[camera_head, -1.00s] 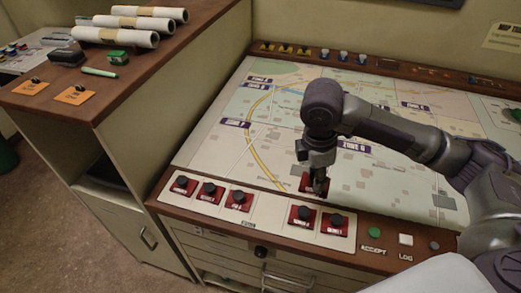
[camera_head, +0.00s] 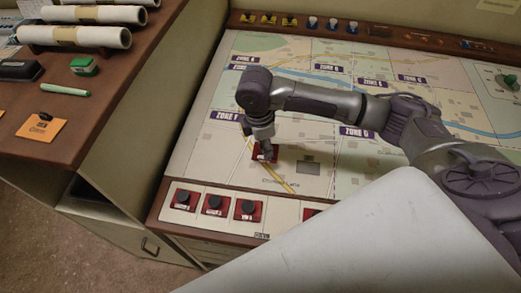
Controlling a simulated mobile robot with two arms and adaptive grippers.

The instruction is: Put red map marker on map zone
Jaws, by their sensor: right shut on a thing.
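My right gripper (camera_head: 266,147) is shut on a red map marker (camera_head: 262,156) with a dark knob. It holds the marker over the front left part of the map (camera_head: 200,150), on the yellow road below the ZONE F label (camera_head: 227,116). I cannot tell whether the marker touches the map. The ZONE G label (camera_head: 357,132) lies to the right of the gripper. More red markers with black knobs (camera_head: 214,203) stand in a row on the white strip at the front edge. My left gripper is not in view.
Yellow (camera_head: 269,18) and blue-white (camera_head: 333,25) pieces line the back ledge. A brown side counter (camera_head: 100,105) at the left holds rolled maps (camera_head: 90,36), a green pen (camera_head: 64,90) and an orange card (camera_head: 41,127). A pale surface hides the lower right.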

